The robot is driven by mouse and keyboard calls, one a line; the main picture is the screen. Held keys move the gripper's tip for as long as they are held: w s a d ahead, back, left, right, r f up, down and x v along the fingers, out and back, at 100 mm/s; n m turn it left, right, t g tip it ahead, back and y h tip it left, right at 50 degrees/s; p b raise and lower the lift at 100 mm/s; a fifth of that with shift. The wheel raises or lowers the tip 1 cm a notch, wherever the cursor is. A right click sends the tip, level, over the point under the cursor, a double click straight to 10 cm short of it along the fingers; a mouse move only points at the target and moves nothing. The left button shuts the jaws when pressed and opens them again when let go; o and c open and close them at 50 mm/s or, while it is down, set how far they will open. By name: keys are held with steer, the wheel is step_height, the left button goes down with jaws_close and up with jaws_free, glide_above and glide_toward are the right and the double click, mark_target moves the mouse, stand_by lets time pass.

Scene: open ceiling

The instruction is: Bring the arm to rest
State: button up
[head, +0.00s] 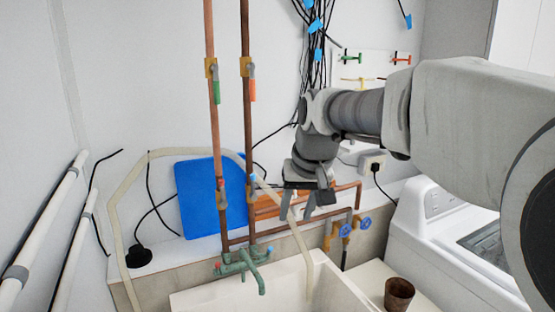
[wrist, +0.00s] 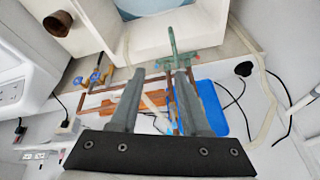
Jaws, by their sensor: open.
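My gripper (head: 311,206) hangs from my arm in the middle of the head view, above the sink area and in front of the pipes. Its two fingers point down and are spread apart. In the wrist view the gripper (wrist: 160,75) shows both fingers with a gap between them and nothing held. My arm reaches in from the right of the head view, bent down at the wrist.
A green tap (head: 240,267) and white sink (head: 285,285) lie below my gripper. Copper pipes (head: 247,130) rise to its left, by a blue board (head: 205,195). A washing machine (head: 440,240) stands right, near a brown pot (head: 398,294). Black cables (head: 314,60) hang behind.

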steer(key=s+d+f, duration=0.2)
steer(key=s+d, duration=0.1)
steer(key=s, duration=0.4)
steer(key=s+d+f+t+h, duration=0.1)
steer(key=s+d, duration=0.3)
steer(key=s, duration=0.4)
steer(key=s+d+f+m, duration=0.1)
steer(key=s+d+f, duration=0.1)
steer(key=s, duration=0.6)
steer(key=shift+s+d+f+h, duration=0.2)
steer(key=shift+d+f+h, duration=0.15)
steer(key=shift+d, duration=0.3)
